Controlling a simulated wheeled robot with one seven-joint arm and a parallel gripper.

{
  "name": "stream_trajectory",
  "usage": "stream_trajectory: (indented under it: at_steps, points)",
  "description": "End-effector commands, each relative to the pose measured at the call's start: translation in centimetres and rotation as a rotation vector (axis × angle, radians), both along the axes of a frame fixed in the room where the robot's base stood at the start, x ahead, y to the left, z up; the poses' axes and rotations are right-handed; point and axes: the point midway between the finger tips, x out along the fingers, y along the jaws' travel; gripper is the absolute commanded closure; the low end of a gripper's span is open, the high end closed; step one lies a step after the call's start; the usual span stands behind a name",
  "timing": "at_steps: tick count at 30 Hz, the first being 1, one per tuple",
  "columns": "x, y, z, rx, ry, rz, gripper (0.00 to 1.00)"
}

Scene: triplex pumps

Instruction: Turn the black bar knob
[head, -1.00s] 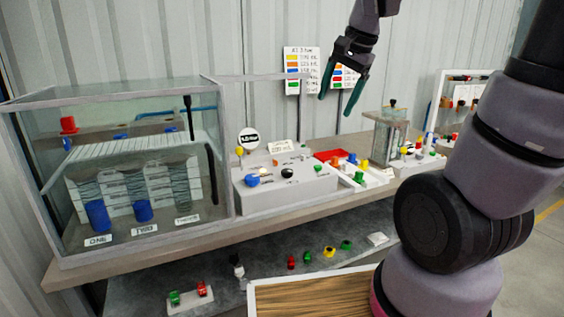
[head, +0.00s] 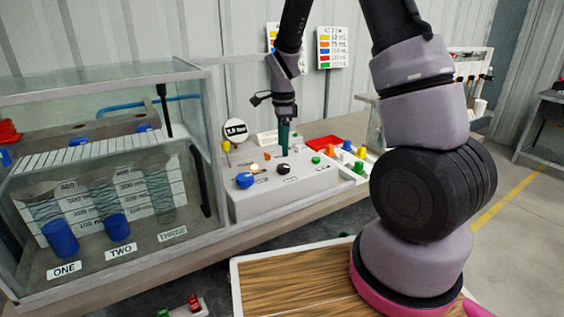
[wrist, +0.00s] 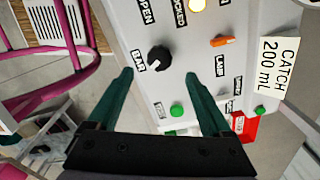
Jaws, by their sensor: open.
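The black bar knob (head: 284,169) sits on the sloped top of the white control box (head: 245,208). In the wrist view the knob (wrist: 159,58) is a round black dial with a light pointer mark, beside a "BAR" label. My gripper (head: 284,152) points down just above the box, around the knob in the head view. In the wrist view its two green fingers (wrist: 163,78) are apart with nothing between them, and the knob lies ahead of and between their tips. Whether a finger touches the box cannot be told.
A blue knob (head: 244,180), an orange switch (wrist: 222,42), a green button (wrist: 177,110) and a lit lamp (wrist: 197,5) share the panel. A glass tank (head: 110,160) stands left. A red tray (head: 325,142) and small coloured parts lie right. A "CATCH 200 mL" card (wrist: 279,52) stands behind.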

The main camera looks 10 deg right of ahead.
Motion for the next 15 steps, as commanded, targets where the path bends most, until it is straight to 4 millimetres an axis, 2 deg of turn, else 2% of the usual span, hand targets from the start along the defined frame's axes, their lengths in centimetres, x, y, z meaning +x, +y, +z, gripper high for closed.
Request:
stream_trajectory:
  at_steps: [1, 6, 9, 15]
  points:
    - [-0.1, -0.1, -1.1, -0.001, 0.005, -0.002, 0.16]
    - [-0.1, -0.1, -4.2, 0.0, 0.004, -0.001, 0.16]
    - [-0.1, 0.0, -5.6, 0.0, 0.003, 0.0, 0.16]
    - [0.0, 0.0, -6.8, 0.001, 0.0, 0.001, 0.16]
